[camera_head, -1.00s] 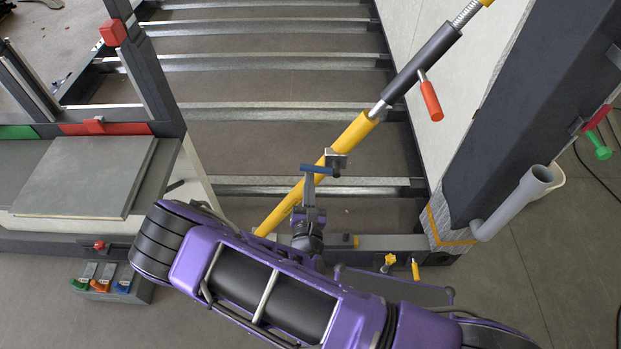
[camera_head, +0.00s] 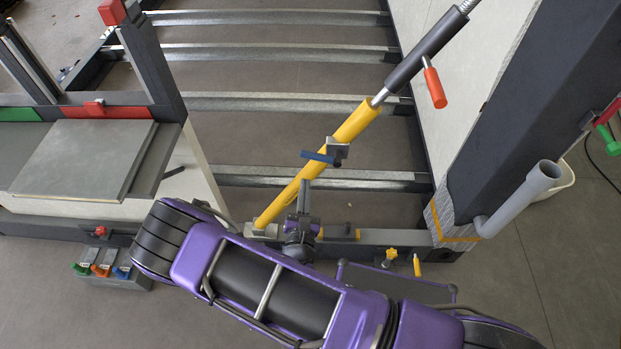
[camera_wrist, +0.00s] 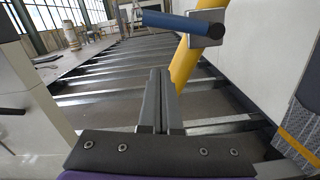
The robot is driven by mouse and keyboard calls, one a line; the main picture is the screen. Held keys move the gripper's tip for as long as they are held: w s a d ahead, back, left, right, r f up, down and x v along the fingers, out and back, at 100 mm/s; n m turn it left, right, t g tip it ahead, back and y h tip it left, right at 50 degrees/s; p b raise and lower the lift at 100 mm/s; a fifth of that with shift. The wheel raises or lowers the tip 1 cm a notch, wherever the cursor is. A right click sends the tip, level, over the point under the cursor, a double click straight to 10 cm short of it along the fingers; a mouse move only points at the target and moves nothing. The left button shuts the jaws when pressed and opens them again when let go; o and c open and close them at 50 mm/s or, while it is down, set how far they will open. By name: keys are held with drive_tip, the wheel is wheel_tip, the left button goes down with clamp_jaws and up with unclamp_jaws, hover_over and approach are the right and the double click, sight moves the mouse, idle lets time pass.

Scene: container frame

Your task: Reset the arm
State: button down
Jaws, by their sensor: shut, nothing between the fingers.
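My gripper (camera_head: 303,190) is in the lower middle of the head view, in front of the yellow strut. In the wrist view my gripper (camera_wrist: 160,82) points away from the camera, its two grey fingers together with nothing between them. The yellow diagonal strut (camera_head: 353,124) leans up to the right behind it. A blue-handled clamp (camera_head: 320,157) on the strut is just above the fingertips in the head view. In the wrist view the blue handle (camera_wrist: 181,25) is above and to the right of the fingers. I cannot tell whether they touch.
Metal rails (camera_head: 310,179) cross the frame floor behind the strut. A dark post (camera_head: 520,130) with a grey pipe (camera_head: 520,198) stands at right. A grey panel (camera_head: 85,158) lies at left, above a small box of coloured clips (camera_head: 103,270). Open floor lies at lower left.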

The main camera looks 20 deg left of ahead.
drive_tip(key=v, duration=0.7)
drive_tip(key=shift+s+r, duration=0.2)
drive_tip(key=shift+s, duration=0.25)
